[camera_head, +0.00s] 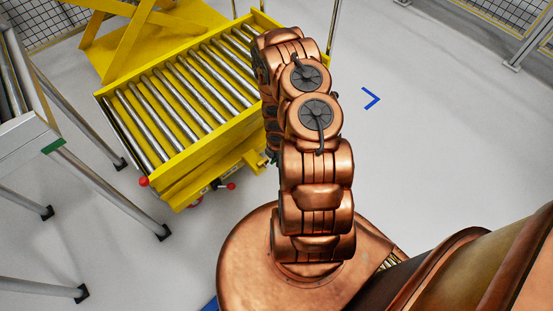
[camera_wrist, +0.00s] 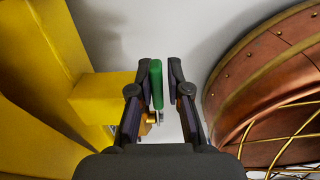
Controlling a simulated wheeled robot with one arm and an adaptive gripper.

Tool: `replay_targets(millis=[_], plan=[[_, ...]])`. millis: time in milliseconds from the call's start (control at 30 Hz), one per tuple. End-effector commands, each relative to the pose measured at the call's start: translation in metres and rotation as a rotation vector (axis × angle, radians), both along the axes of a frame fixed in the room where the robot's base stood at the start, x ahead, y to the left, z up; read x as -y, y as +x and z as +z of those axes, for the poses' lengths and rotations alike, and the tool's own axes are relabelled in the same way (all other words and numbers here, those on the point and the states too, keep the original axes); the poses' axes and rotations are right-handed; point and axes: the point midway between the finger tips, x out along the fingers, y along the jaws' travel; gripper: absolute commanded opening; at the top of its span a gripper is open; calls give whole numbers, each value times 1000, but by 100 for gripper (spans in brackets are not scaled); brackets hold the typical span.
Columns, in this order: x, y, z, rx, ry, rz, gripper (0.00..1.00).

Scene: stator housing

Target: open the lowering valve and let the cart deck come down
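The cart's yellow roller deck (camera_head: 118,94) sits raised at the upper left in the head view. A green handle (camera_wrist: 157,84), which looks like the lowering valve's lever, stands upright in the wrist view, with a small brass and metal fitting (camera_wrist: 151,118) below it. It is beside a yellow block (camera_wrist: 100,98) of the cart. My gripper (camera_wrist: 160,92) is open, with a finger on each side of the handle. The handle lies close to the left finger; I cannot tell whether they touch. There is a clear gap to the right finger. The head view hides the gripper behind my arm.
Red knobs (camera_head: 231,186) stick out at the deck's near end. A grey-framed roller stand (camera_head: 75,172) with legs is at the left. A large copper body with yellow tubes (camera_wrist: 270,90) is close on the gripper's right. Floor beyond my arm is clear around a blue mark (camera_head: 371,98).

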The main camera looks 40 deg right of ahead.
Motion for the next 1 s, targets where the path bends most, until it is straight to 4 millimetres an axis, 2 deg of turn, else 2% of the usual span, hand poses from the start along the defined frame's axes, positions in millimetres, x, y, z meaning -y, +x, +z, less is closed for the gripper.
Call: replay_targets(millis=[33,200,567,1000], plan=[[-1,0,0,-1,1,0,21],[0,1,0,3,1,0,36],[2,2,3,5,-1,-1,36],[3,3,41,7,-3,-2,36]])
